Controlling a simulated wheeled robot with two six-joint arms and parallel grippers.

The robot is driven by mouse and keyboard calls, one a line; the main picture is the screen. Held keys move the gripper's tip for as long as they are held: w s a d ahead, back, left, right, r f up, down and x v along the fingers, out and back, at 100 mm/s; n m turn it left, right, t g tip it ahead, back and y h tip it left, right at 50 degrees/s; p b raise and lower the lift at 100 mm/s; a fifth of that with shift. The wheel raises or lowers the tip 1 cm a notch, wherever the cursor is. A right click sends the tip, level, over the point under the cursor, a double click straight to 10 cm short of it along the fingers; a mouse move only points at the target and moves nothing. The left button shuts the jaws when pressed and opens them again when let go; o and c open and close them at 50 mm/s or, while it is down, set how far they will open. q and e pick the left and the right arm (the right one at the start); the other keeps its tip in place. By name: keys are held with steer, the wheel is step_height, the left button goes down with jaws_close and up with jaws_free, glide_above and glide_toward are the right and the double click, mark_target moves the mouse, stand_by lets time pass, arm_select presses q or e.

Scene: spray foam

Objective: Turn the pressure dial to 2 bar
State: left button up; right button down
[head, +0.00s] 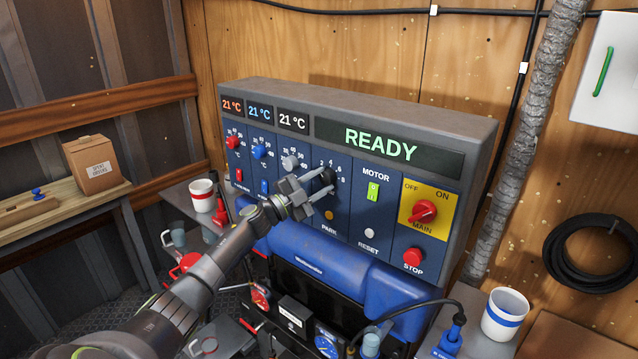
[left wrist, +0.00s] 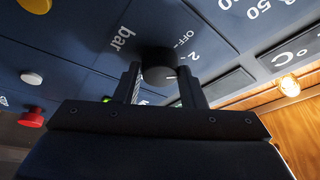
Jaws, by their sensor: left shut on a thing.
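The pressure dial (head: 328,176) is a black knob on the blue control panel, with numbers around it. My left gripper (head: 315,188) is shut on the dial, its fingers on either side. In the left wrist view the dial (left wrist: 159,62) sits between the two dark fingers (left wrist: 160,85). "OFF", "2" and "bar" are printed close to it. A small white mark shows on the knob's face; I cannot tell exactly which number it points to. My right gripper is not in view.
The panel display (head: 385,147) reads READY. Red, blue and grey temperature knobs lie left of the dial. The yellow main switch plate (head: 428,206) and red stop button (head: 413,257) are to the right. A blue machine cover (head: 325,268) bulges out below the panel.

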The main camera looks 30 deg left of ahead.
arm_select(q)
steer(key=o, duration=1)
steer(key=shift+s, duration=0.1)
steer(key=shift+s+a+f, duration=0.15)
steer(key=shift+s+f, duration=0.1)
steer(key=shift+b+v, duration=2.9)
steer(key=shift+v, duration=5.35)
steer(key=shift+a+f, duration=0.1)
